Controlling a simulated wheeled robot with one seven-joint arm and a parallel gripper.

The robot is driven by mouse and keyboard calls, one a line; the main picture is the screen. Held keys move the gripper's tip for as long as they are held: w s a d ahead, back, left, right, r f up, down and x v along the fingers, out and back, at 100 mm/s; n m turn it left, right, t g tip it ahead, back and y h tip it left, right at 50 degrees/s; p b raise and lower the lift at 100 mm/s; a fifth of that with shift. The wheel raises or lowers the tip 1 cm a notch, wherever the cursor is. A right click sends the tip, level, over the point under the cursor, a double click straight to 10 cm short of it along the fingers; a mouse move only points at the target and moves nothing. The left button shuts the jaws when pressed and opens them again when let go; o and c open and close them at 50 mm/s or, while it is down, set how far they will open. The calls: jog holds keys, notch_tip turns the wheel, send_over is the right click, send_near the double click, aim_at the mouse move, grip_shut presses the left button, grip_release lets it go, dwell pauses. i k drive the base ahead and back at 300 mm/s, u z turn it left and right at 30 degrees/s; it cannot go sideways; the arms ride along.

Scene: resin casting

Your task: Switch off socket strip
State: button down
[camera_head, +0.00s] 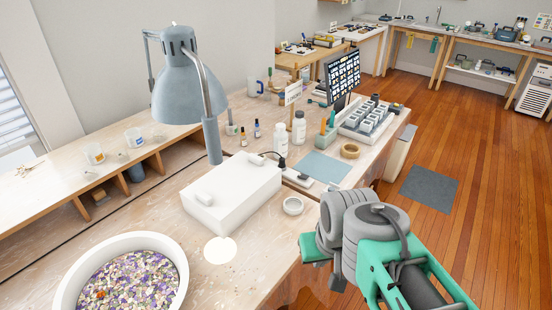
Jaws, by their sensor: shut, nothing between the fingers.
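The socket strip (297,178) is a pale bar lying on the bench, just behind the white box. A black plug and cable (282,161) show at its far left end. The box hides part of the strip, and its switch is too small to make out. My gripper (317,262) is at the end of my grey and green arm, at the lower right by the bench's front edge. It is shut and empty, well apart from the strip. Its fingers are small and partly hidden by the arm.
The white box (232,197) and a desk lamp (189,90) stand left of the strip. A bowl of dried petals (125,280) sits front left.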

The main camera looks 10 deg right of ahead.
aim_at(301, 176)
jog(key=z, duration=0.6)
jog(key=k, duration=0.65)
jog(key=z, duration=0.65)
jog(key=i, duration=1.4)
jog(key=u, duration=1.1)
jog(key=i, duration=0.4)
jog(key=u, duration=0.45)
